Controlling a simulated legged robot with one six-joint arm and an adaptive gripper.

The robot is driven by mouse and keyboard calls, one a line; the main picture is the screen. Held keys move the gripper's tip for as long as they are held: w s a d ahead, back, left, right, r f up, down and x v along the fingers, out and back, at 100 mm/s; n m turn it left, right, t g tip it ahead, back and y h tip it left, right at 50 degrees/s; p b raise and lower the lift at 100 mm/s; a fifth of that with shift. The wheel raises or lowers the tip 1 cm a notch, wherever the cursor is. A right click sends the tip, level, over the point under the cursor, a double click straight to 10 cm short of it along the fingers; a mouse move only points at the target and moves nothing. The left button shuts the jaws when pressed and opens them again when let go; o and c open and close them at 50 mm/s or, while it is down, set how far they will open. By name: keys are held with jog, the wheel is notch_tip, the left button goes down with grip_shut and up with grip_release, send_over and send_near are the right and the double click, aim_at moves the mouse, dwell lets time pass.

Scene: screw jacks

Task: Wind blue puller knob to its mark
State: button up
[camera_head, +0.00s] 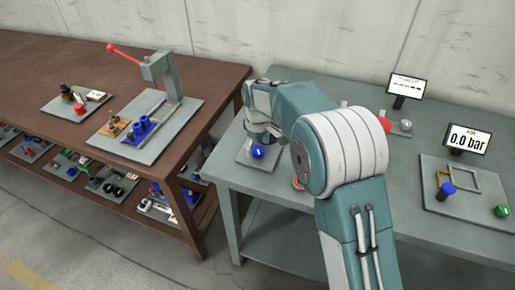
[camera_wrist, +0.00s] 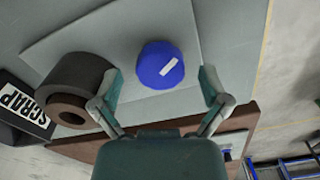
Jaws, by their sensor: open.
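The blue knob (camera_wrist: 160,64) is round and carries a white stripe on its face. In the wrist view it lies between and slightly beyond the two fingertips, with gaps on both sides. My gripper (camera_wrist: 158,75) is open and empty around it, not visibly touching. In the head view the blue knob (camera_head: 258,152) sits low on a grey plate (camera_head: 246,158) at the left end of the grey table, just below my gripper (camera_head: 264,134). The arm hides part of that plate. I cannot make out a separate mark for the knob.
A dark cylinder (camera_wrist: 73,86) and a SCRAP sign (camera_wrist: 24,108) stand left of the knob in the wrist view. The grey table (camera_head: 300,205) also bears a second blue knob (camera_head: 447,188), a green knob (camera_head: 502,210) and a 0.0 bar display (camera_head: 467,138). A brown bench (camera_head: 60,65) stands left.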

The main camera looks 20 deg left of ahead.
jog(key=shift+f, duration=0.25)
jog(key=c, duration=1.2)
jog(key=shift+o, duration=0.3)
jog(key=shift+s+f+m, duration=0.1)
jog(key=shift+f+m, duration=0.05)
jog(key=shift+m, duration=2.25)
jog(key=o, duration=1.1)
jog(key=shift+o, duration=0.2)
jog(key=shift+r, duration=0.2)
